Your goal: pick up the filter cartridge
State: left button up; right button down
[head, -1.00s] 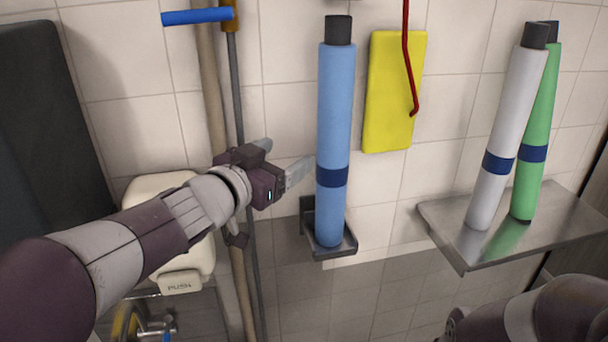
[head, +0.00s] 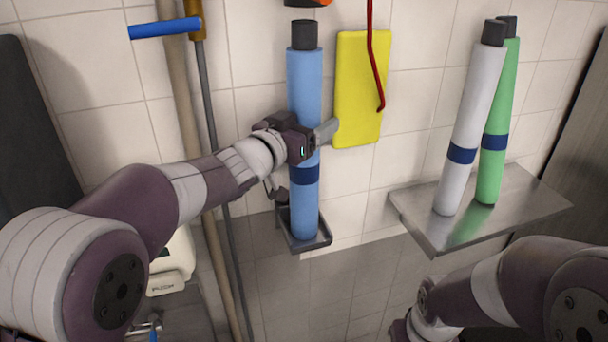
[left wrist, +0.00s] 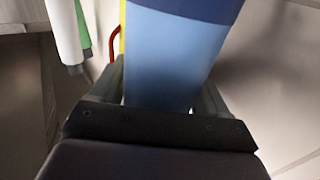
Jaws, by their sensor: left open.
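The blue cartridge (head: 304,85) is a tall cylinder with a black cap and a dark blue band. It stands upright in a small dark wall bracket (head: 322,240). My left gripper (head: 314,136) is at the cartridge just above the band, in front of its left side, with one finger showing past its right edge. In the left wrist view the blue cartridge (left wrist: 168,60) lies between the two open fingers. Whether either finger touches it cannot be told. A white cartridge (head: 470,110) and a green cartridge (head: 494,150) stand leaning on the shelf to the right. My right gripper is not visible.
A metal shelf (head: 535,200) sticks out at the right. A yellow board (head: 358,95) and a red hooked rod (head: 373,50) hang beside the blue cartridge. Long poles, one with a blue handle (head: 165,28), stand to the left. Tiled wall lies behind.

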pick_arm(q)
jog(key=shift+s, duration=0.1)
grip_shut()
jog(key=shift+r, duration=0.15)
